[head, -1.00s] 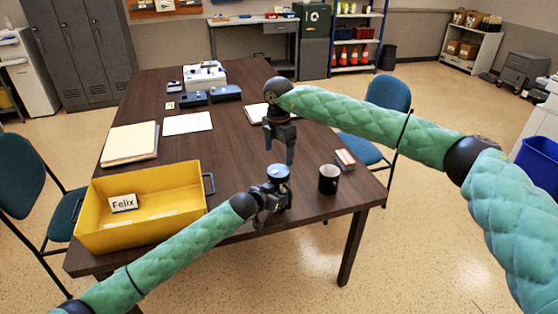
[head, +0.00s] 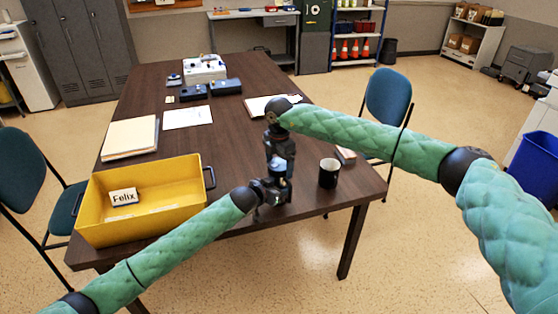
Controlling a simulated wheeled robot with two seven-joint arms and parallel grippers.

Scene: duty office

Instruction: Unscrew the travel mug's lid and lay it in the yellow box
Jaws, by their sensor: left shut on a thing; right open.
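The travel mug (head: 279,182) stands near the table's front edge, mostly hidden by my grippers. My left gripper (head: 276,192) is shut on its body from the left. A little of its blue lid (head: 279,169) shows on top. My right gripper (head: 280,160) points down from above with its open fingers at the lid; I cannot tell whether they touch it. The yellow box (head: 142,237), with a "Felix" label inside, sits on the table to the left.
A dark mug (head: 329,173) stands close to the right of the travel mug. Folders (head: 130,138), papers (head: 187,117) and dark devices (head: 227,87) lie farther back on the table (head: 235,135). Blue chairs (head: 387,97) stand at both sides.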

